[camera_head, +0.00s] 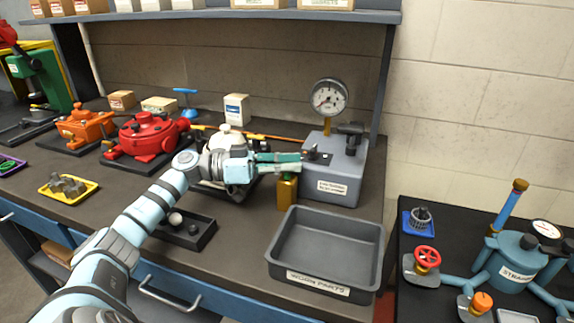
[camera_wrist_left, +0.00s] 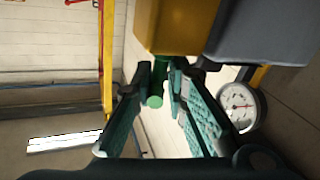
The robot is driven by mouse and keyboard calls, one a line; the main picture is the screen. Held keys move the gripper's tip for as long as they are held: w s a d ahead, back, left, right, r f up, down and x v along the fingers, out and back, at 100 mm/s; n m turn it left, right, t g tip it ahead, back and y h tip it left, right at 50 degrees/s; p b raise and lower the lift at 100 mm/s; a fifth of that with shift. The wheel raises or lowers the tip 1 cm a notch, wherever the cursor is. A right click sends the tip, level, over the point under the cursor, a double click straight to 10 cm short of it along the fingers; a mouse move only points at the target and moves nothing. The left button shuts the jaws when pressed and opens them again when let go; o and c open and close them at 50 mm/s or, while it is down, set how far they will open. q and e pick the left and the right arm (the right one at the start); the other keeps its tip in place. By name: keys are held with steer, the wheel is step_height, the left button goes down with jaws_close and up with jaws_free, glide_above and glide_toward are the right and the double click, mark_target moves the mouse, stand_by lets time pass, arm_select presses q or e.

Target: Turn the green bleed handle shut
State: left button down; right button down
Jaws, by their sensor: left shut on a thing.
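The green bleed handle (camera_wrist_left: 155,98) is a small green bar beside the brass block (camera_wrist_left: 172,27) in the wrist view. In the head view the brass block (camera_head: 287,194) stands against the grey labelled test box (camera_head: 343,170), and my fingers mostly cover the handle. My left gripper (camera_head: 297,161) reaches in from the left just above the block. In the wrist view its teal fingers (camera_wrist_left: 160,88) are on both sides of the handle, shut on it. A round pressure gauge (camera_head: 329,97) rises on a brass stem from the box. My right gripper is not in view.
A grey open tray (camera_head: 326,285) lies in front of the box. A small black tray (camera_head: 203,233) and a yellow tray (camera_head: 50,192) are to the left. A shelf crosses above.

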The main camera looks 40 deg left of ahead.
arm_select(q)
steer(key=c, duration=1.6)
jaws_free()
steer(key=shift+d, duration=0.1)
steer(key=v, duration=1.2)
